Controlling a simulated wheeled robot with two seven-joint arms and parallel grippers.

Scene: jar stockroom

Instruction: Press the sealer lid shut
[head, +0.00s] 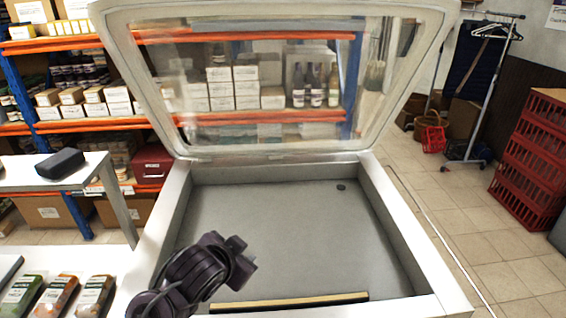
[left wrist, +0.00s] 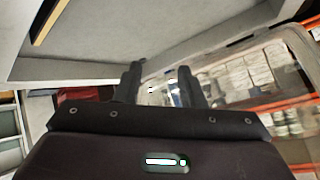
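The sealer is a white box with a grey chamber floor (head: 300,230) and a yellow-and-black seal bar (head: 290,303) along its near edge. Its clear lid with a white frame (head: 270,155) stands raised at the back, tilted open. My left gripper (head: 243,253) is over the left part of the chamber, apart from the lid. In the left wrist view its two fingers (left wrist: 159,85) stand apart with nothing between them; the lid (left wrist: 235,85) shows beyond them and the seal bar (left wrist: 48,22) at the upper left. My right gripper is not in view.
A white table (head: 60,172) with a dark box (head: 58,164) stands at the left. Several packed trays (head: 55,295) lie at the lower left. Shelves of jars and cartons (head: 85,100) stand behind. Red crates (head: 535,155) stand at the right.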

